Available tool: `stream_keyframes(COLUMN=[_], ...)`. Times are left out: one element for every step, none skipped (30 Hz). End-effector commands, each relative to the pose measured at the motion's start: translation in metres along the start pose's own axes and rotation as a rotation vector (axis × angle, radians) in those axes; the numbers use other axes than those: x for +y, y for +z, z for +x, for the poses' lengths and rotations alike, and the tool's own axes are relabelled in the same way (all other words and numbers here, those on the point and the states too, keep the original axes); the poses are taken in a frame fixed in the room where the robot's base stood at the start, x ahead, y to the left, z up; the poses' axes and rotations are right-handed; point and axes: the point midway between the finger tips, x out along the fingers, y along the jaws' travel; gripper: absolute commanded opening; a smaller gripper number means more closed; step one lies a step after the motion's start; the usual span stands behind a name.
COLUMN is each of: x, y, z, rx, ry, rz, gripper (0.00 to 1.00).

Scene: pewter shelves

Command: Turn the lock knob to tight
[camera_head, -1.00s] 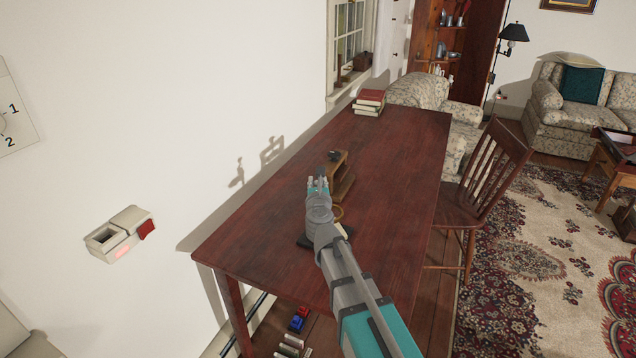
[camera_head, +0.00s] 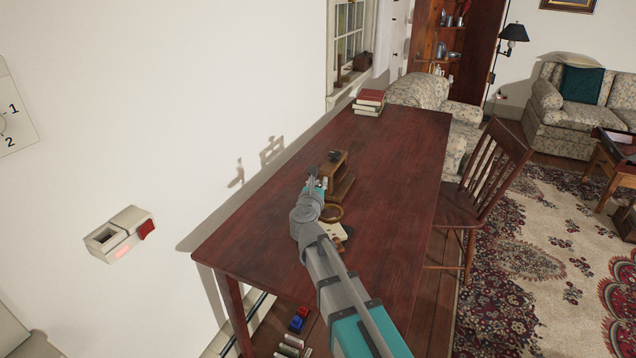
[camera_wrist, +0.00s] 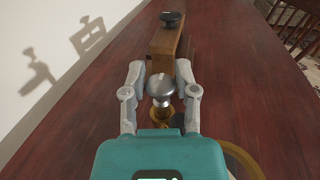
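My gripper (camera_head: 314,181) is over the dark red table, at the near end of a wooden fixture (camera_head: 342,172). In the wrist view my gripper (camera_wrist: 160,72) is open, with one finger on each side of a round silver knob (camera_wrist: 161,87). Gaps show between the knob and both fingers. Brass-coloured parts (camera_wrist: 161,114) show below the knob. A black knob (camera_wrist: 172,18) stands on top of the wooden fixture, beyond the fingertips. No marking tells me which knob is the lock knob.
The table (camera_head: 392,190) is clear on its right side. A brown ring (camera_head: 331,213) and a pale object (camera_head: 334,231) lie beside my arm. Books (camera_head: 369,102) are stacked at the far end. The white wall runs along the left; a chair (camera_head: 480,190) stands on the right.

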Motion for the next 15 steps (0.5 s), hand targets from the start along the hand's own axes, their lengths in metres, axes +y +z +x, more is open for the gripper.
stream_keyframes(x=[0.0001, 0.0001, 0.0, 0.0, 0.0, 0.0, 0.0, 0.0, 0.0, 0.0, 0.0, 0.0, 0.0, 0.0, 0.0], y=[0.0001, 0.0001, 0.0001, 0.0001, 0.0, 0.0, 0.0, 0.0, 0.0, 0.0, 0.0, 0.0, 0.0, 0.0, 0.0], z=[0.0003, 0.0003, 0.0002, 0.0002, 0.0001, 0.0001, 0.0001, 0.0, 0.0, 0.0, 0.0, -0.0001, -0.0001, -0.0001, -0.0003], rx=[0.0, 0.0, 0.0, 0.0, 0.0, 0.0, 0.0, 0.0, 0.0, 0.0, 0.0, 0.0, 0.0, 0.0, 0.0], ry=[0.0, 0.0, 0.0, 0.0, 0.0, 0.0, 0.0, 0.0, 0.001, 0.001, 0.001, 0.001, 0.001, 0.001, 0.001], rz=[0.0, 0.0, 0.0, 0.0, 0.0, 0.0, 0.0, 0.0, 0.0, 0.0, 0.0, 0.0, 0.0, 0.0, 0.0], gripper=[0.52, 0.57, 0.65, 0.7, 0.73, 0.73, 0.73, 0.73, 0.73, 0.73, 0.73, 0.73, 0.73, 0.73, 0.73])
